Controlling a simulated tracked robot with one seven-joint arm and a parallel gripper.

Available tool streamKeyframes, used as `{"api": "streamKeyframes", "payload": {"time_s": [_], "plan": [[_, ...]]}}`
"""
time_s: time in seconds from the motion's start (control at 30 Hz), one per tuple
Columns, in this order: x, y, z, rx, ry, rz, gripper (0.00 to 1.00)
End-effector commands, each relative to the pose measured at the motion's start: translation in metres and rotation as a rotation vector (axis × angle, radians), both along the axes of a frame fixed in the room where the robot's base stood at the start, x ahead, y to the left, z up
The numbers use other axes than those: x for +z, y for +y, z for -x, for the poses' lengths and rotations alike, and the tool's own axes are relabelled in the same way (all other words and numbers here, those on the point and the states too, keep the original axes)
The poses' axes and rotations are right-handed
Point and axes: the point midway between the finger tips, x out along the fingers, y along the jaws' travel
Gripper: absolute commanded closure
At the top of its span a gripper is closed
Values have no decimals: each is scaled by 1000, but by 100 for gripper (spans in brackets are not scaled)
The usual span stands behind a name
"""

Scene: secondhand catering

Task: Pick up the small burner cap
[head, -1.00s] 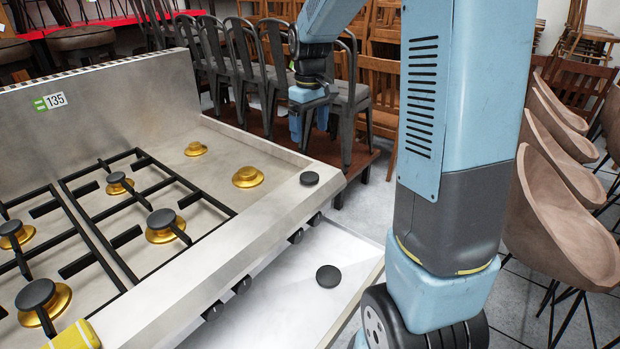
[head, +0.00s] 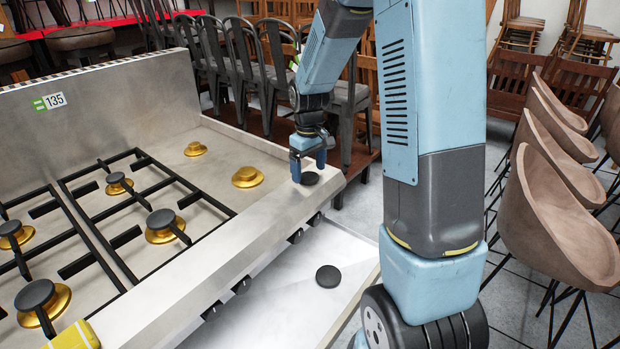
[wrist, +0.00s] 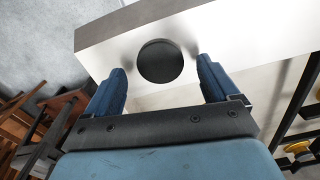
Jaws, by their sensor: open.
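A round black burner cap (head: 311,179) lies flat on the stove's metal front ledge (head: 262,216), near its right end. In the wrist view this cap (wrist: 160,62) sits just beyond and between the fingertips. A second black cap (head: 328,276) lies on the pale surface below the ledge and looks larger in the head view. My gripper (head: 308,170) is open and empty, with its blue fingers pointing down over the ledge cap. Whether the fingertips reach down beside the cap is unclear.
A yellow object (head: 76,337) sits at the bottom left. Dark metal chairs (head: 270,70) stand behind the stove; brown seats (head: 560,210) are at the right.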

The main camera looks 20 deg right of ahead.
Motion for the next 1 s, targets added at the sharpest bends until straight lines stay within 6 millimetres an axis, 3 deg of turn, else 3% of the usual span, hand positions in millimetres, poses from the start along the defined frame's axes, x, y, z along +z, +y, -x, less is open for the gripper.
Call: {"api": "streamKeyframes", "payload": {"time_s": [0.13,0.4,1.0], "plan": [[-11,0,0,0,0,0,12],[-12,0,0,0,-1,0,14],[-12,1,0,1,-1,0,72]]}}
